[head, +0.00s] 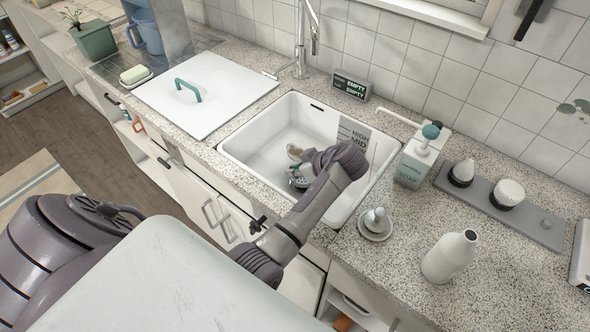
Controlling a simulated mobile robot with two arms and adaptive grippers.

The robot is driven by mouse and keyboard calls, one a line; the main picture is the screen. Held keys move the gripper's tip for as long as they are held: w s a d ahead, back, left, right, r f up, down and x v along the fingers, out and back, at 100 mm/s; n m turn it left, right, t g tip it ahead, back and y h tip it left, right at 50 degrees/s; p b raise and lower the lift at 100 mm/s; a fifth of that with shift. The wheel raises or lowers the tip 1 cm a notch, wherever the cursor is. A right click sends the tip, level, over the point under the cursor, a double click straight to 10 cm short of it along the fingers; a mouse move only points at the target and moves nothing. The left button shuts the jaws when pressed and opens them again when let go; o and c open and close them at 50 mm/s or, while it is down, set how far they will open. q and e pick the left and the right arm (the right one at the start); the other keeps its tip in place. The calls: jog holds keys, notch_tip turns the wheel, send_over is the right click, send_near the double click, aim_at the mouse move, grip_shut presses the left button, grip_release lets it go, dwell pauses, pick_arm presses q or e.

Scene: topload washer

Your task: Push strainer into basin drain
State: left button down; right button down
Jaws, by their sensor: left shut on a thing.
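The white basin (248,150) is set into the speckled counter. My left gripper (302,171) reaches down into it, low over its floor. A small grey, round, perforated piece with teal on it, apparently the strainer (299,183), shows at the fingertips. The gripper seems shut on it, though the wrist covers much of the contact. The drain is not visible, and I cannot tell whether the strainer is seated in it. A small pale object (294,151) shows just beyond the gripper. My right gripper is not in view.
A faucet (301,45) and small sign (350,86) stand behind the basin. A white lid with teal handle (207,94) lies left. A soap dispenser (416,160), small dish (375,228) and white bottle (449,257) stand right. A level-marked panel (353,138) is at the basin's right side.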

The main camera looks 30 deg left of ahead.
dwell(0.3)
pick_arm(q)
jog(key=shift+f, duration=0.35)
jog(key=shift+f+b, duration=0.9)
jog(key=c, duration=1.2)
grip_release()
jog(key=shift+o, duration=0.2)
jog(key=shift+r, duration=0.15)
notch_tip(320, 180, up, 10)
jog(key=shift+f, duration=0.1)
